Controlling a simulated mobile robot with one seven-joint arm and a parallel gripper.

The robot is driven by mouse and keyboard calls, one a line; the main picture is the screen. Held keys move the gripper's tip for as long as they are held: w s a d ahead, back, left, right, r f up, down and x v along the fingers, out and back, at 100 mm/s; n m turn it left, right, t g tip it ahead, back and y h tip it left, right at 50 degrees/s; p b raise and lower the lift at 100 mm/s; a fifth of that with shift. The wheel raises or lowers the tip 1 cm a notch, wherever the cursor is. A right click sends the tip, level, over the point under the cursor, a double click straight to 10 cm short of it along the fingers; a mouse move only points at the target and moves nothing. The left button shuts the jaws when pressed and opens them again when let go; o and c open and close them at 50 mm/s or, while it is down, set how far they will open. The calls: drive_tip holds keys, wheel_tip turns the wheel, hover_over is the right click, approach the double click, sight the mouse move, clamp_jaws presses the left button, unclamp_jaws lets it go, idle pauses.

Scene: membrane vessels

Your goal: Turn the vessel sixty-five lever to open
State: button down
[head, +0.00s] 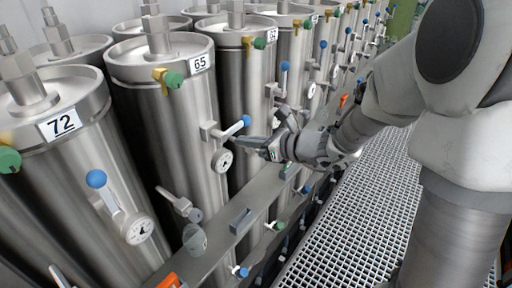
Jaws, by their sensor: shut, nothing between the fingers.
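Vessel sixty-five (180,110) is a tall steel cylinder with a "65" label (200,63) on its upper rim. Its lever (232,128) has a blue round tip and slants up to the right from a valve body on the vessel's front. A round gauge (222,160) hangs below the valve. My gripper (243,142) is shut and empty, with its fingertips pointing left, just below the blue tip of the lever and right of the gauge. I cannot tell whether the fingers touch the lever.
Vessel seventy-two (75,170) stands at the left with its own blue-tipped lever (103,190). More vessels (245,75) run back to the right. A steel rail (262,192) with small valves crosses in front. The grated walkway (345,230) at the right is clear.

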sight(240, 127)
drive_tip(key=shift+r, duration=0.95)
drive_tip(key=shift+d+r+n+t+h+b, duration=0.1)
drive_tip(key=shift+r+n+t+h+b, duration=0.25)
drive_tip(key=shift+n+b, duration=0.9)
drive_tip(key=r+n+t+b, duration=0.1)
drive_tip(key=b, duration=0.6)
drive_tip(key=shift+r+n+h+b, duration=0.1)
drive_tip(key=shift+n+h+b, duration=0.15)
drive_tip(key=shift+b, duration=0.05)
drive_tip(key=b, duration=0.1)
drive_tip(key=n+t+b, duration=0.1)
drive_tip(key=b, duration=0.1)
drive_tip(key=r+n+b, duration=0.1)
drive_tip(key=b, duration=0.1)
drive_tip(key=shift+s+a+r, duration=0.1)
drive_tip(key=shift+s+a, duration=0.15)
drive_tip(key=n+b, duration=0.1)
drive_tip(key=r+n+t+b, duration=0.1)
drive_tip(key=b, duration=0.1)
drive_tip(key=shift+s+a+r+h, duration=0.2)
drive_tip(key=shift+s+r+h, duration=0.05)
drive_tip(key=shift+h, duration=0.15)
drive_tip(key=shift+s+a+r+b, duration=0.4)
drive_tip(key=shift+s+r+b, duration=0.1)
drive_tip(key=shift+s+r, duration=0.1)
drive_tip(key=shift+s+a+r+b, duration=0.4)
drive_tip(key=shift+s+r+b, duration=0.05)
drive_tip(key=shift+r+b, duration=0.1)
drive_tip(key=shift+s+a, duration=0.15)
